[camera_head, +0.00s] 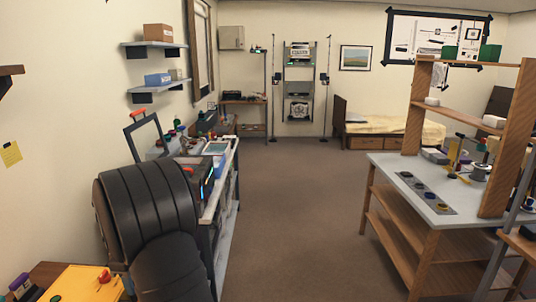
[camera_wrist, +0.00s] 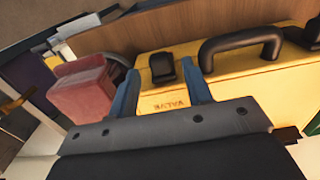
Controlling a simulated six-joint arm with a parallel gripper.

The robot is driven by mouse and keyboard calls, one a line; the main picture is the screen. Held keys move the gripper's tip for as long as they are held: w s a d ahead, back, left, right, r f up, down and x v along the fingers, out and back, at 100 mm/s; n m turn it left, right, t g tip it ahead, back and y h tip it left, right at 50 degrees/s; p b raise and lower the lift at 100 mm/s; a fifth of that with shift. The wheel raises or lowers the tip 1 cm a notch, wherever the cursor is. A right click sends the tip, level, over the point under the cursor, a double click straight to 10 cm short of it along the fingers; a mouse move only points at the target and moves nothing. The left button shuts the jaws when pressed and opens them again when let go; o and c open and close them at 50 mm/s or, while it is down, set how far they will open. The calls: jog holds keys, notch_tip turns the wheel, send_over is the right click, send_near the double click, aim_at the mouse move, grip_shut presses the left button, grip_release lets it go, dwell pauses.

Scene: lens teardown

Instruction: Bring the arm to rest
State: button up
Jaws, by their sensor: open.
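My gripper (camera_wrist: 160,76) shows in the wrist view with its two blue-grey fingers spread wide apart. Nothing is held between them. Behind the fingers is a yellow case (camera_wrist: 235,80) with a black handle, a black latch and dark lettering. The latch shows in the gap between the fingers. I cannot tell whether the fingers touch the case. A dull red block-like object (camera_wrist: 85,92) is left of the left finger. My gripper cannot be made out in the head view.
In the head view, a large black ribbed, chair-like shape (camera_head: 145,210) fills the left front. A yellow object (camera_head: 85,284) is at the bottom left. A cluttered bench stands along the left wall, and a workbench (camera_head: 400,185) at the right. The middle floor (camera_head: 295,205) is clear.

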jog(key=shift+f, duration=0.6)
notch_tip(320, 180, up, 17)
notch_tip(320, 180, down, 19)
jog(key=shift+f, duration=0.1)
notch_tip(320, 180, up, 18)
jog(key=f, duration=0.8)
jog(key=shift+a+f, duration=0.2)
jog(key=shift+f, duration=0.1)
